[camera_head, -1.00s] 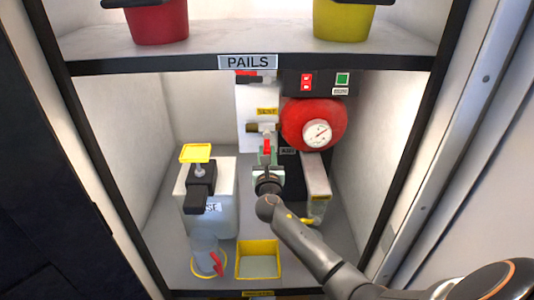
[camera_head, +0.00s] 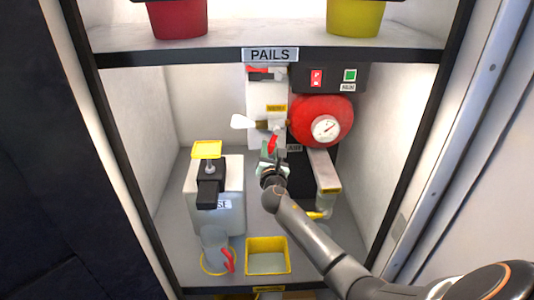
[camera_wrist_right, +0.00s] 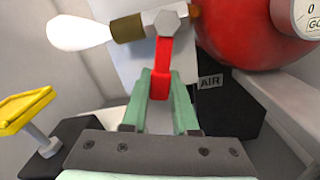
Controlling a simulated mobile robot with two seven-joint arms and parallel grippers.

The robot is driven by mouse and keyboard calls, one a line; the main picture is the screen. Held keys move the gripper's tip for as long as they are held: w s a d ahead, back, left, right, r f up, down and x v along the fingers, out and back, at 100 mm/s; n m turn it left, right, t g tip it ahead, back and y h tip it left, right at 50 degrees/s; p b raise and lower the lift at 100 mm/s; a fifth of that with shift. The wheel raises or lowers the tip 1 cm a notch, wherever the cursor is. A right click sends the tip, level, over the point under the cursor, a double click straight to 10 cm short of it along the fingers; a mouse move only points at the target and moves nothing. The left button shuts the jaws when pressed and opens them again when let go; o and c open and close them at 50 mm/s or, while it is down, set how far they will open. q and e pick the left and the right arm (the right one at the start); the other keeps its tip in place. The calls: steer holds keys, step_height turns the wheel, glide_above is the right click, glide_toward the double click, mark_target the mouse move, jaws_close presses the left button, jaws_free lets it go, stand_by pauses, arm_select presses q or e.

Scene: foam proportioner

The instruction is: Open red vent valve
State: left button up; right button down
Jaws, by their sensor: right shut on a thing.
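The red vent valve lever (camera_wrist_right: 161,68) hangs down from a hex-shaped metal fitting with a brass nozzle, in front of a white panel. In the head view the lever (camera_head: 273,143) is small, just above the gripper, and looks tilted. My right gripper (camera_wrist_right: 162,88) has its two green fingers on either side of the lever's lower end and is shut on it. In the head view my right gripper (camera_head: 271,152) reaches up from the lower right. A white plume (camera_wrist_right: 78,34) stands at the left end of the brass nozzle (camera_wrist_right: 126,27). My left gripper is not in view.
A red round tank (camera_head: 320,112) with a gauge (camera_head: 326,128) is right of the valve. A white jug (camera_head: 219,190) with a yellow-topped pump (camera_head: 207,150) stands left. A yellow tray (camera_head: 267,258) and a clear pitcher (camera_head: 214,248) are in front. Cabinet walls bound both sides.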

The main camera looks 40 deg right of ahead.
steer(key=m, duration=0.1)
steer(key=a, duration=0.1)
steer(key=m, duration=0.1)
steer(key=shift+w+a+r+m+b, duration=0.15)
steer(key=shift+w+r+m+b, duration=0.15)
steer(key=shift+w+b, duration=0.1)
steer(key=shift+w+a+r+m+b, duration=0.35)
steer(key=shift+r+m, duration=0.5)
steer(key=shift+m, duration=1)
steer(key=shift+w+a+r+m+b, duration=0.15)
steer(key=shift+a+r+m, duration=0.5)
steer(key=shift+m, duration=1.25)
steer(key=shift+w+a+r+m+b, duration=0.25)
steer(key=shift+r+m, duration=0.8)
steer(key=shift+m, duration=0.8)
steer(key=c, duration=0.7)
jaws_free()
steer(key=shift+s, duration=0.1)
steer(key=v, duration=1.2)
steer(key=shift+s, duration=0.25)
